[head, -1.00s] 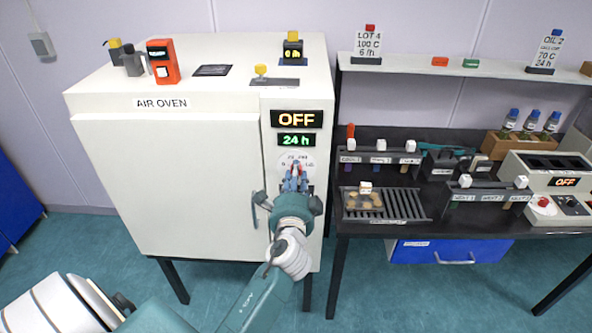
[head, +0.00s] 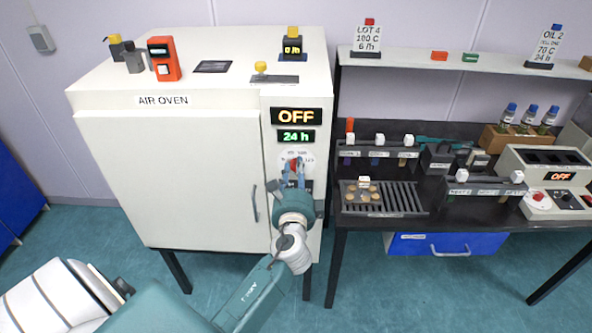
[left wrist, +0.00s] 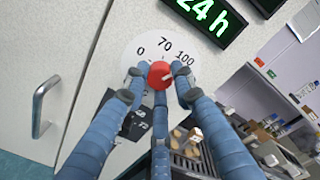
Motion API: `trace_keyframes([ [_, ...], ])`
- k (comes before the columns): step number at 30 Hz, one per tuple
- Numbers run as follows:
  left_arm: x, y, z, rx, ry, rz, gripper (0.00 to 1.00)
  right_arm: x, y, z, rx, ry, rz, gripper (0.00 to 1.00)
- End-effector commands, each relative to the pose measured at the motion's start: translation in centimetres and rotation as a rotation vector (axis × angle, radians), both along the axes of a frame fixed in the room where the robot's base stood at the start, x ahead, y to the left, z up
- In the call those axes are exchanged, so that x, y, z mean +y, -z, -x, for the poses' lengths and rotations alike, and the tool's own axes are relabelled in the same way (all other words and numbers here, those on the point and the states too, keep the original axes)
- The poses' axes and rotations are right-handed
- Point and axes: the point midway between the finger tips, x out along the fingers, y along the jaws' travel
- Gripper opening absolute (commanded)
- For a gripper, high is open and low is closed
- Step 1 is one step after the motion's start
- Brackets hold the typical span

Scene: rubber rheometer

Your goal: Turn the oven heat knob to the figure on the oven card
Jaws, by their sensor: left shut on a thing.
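The red oven heat knob (left wrist: 160,75) sits on a round white dial (left wrist: 132,56) marked 0, 70 and 100. A pale mark on its face slants up and right, roughly toward 100. My left gripper (left wrist: 160,88) is shut on the knob, one blue finger on each side. In the head view the left gripper (head: 296,176) covers part of the dial. The air oven (head: 165,180) shows OFF (head: 296,116) and 24 h (head: 296,136). Another card (head: 547,46) reads OIL 2, 70 C, 24 h. My right gripper is not in view.
The oven door handle (head: 255,203) is left of my left arm. A dark bench (head: 400,232) with racks, a grille tray (head: 405,200) and a grey instrument (head: 545,165) stands to the right. Open floor lies in front.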

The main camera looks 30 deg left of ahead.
Motion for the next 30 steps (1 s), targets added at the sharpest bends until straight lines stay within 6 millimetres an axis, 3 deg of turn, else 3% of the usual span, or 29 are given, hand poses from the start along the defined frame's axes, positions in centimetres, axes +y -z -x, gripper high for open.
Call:
trace_keyframes([
  [7, 0.4, -0.5, 0.0, -0.008, -0.006, -0.005, 0.0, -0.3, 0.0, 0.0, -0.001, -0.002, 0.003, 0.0],
  [8, 0.4, -0.6, 0.0, -0.009, -0.006, -0.006, 0.29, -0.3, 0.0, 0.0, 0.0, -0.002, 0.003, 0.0],
  [10, 0.3, -0.5, 0.0, -0.009, -0.005, -0.006, 0.43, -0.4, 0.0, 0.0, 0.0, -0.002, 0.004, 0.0],
  [22, -0.3, -0.2, 0.6, -0.004, -0.001, -0.001, 0.44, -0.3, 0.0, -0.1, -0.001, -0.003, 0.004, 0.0],
  [30, -2.9, -0.3, 5.0, -0.003, -0.003, 0.002, 0.44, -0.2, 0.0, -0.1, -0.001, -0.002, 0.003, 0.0],
])
